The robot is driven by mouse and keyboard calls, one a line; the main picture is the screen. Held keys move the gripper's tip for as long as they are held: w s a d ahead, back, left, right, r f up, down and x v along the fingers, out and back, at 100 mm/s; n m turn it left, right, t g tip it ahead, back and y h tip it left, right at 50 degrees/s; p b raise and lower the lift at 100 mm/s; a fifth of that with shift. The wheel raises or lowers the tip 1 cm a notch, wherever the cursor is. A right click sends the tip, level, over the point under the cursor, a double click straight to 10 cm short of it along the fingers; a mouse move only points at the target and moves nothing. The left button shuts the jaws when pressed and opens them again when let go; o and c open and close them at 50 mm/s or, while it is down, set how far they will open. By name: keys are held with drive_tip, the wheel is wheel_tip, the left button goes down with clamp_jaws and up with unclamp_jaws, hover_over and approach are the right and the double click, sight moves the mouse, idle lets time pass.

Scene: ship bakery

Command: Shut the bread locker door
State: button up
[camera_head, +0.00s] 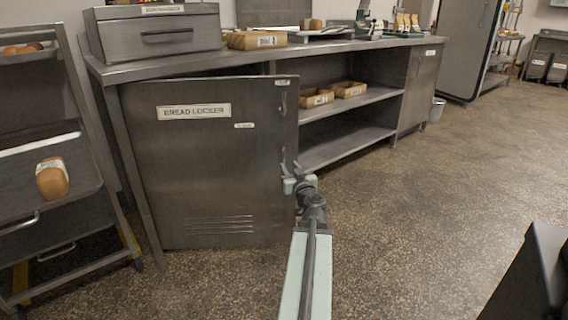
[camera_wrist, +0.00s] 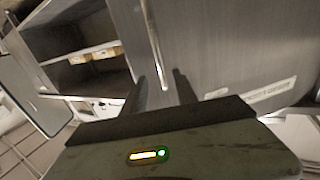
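The bread locker door (camera_head: 205,165) is a grey metal panel with a BREAD LOCKER label and vent slots low down. It stands ajar, its right side swung out from under the counter, with a dark gap above its top edge. Its upright bar handle (camera_head: 283,105) is near the right edge; the handle also shows in the wrist view (camera_wrist: 152,45). My gripper (camera_head: 290,170) is at the door's right edge, by the lower end of the handle. In the wrist view my gripper (camera_wrist: 163,85) has its fingers apart, with the handle's end between them. Contact cannot be told.
Open shelves with bread crates (camera_head: 317,98) lie right of the door under the steel counter (camera_head: 240,58). A rack (camera_head: 60,185) with a loaf stands close at left. The speckled floor (camera_head: 420,220) at right is clear, except for a dark object (camera_head: 535,275) at lower right.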

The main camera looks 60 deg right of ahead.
sight(284, 159)
drive_tip(key=x, duration=0.6)
drive_tip(key=shift+w+d, duration=0.25)
drive_tip(key=shift+w, duration=0.1)
clamp_jaws()
drive_tip(key=shift+s, duration=0.1)
idle(0.7)
